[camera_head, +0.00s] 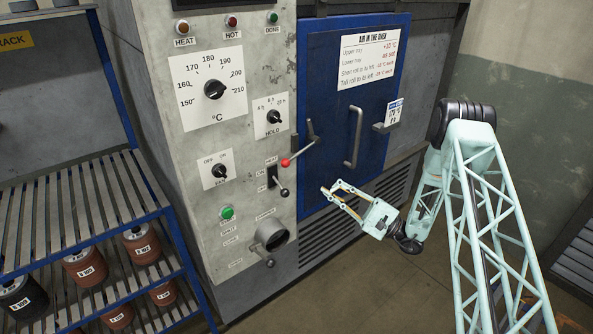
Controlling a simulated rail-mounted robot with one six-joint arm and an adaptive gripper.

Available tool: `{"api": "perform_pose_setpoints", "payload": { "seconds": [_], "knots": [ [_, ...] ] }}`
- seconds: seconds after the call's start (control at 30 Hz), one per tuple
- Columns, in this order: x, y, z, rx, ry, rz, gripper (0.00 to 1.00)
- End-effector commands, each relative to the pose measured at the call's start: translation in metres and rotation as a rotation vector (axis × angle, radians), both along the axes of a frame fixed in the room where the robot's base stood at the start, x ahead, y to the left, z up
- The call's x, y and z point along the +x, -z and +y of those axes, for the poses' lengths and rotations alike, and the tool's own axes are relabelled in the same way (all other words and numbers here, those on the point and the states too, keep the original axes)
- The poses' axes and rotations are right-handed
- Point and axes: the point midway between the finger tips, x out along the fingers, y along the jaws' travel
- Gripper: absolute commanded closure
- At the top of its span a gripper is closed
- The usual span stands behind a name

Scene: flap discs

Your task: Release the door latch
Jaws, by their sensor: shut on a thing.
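The blue oven door (330,80) is closed in its frame. The likely door latch is a lever with a red ball knob (286,162); its dark pivot (312,132) is at the door's left edge and the lever slopes down to the left. A vertical grey pull handle (356,136) is mid-door. My gripper (331,187) is in front of the lower door, below and right of the red knob, visibly apart from it in the picture. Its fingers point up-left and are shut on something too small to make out.
A control panel (215,125) with dials and a black-knobbed switch lever (283,192) stands left of the door. A blue rack (78,245) with labelled rolls is at far left. A dark bracket (385,127) sits by the door's right edge. Floor right of the oven is partly open.

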Motion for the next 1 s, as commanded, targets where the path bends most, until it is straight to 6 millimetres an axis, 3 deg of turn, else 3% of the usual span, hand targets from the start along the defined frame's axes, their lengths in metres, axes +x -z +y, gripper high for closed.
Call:
{"api": "perform_pose_setpoints", "payload": {
  "seconds": [0.47, 1.0],
  "knots": [
    [0.004, -0.005, 0.011, -0.001, -0.003, -0.001, 1.0],
    [0.025, -0.028, 0.067, -0.001, -0.003, -0.001, 1.0]
  ]
}}
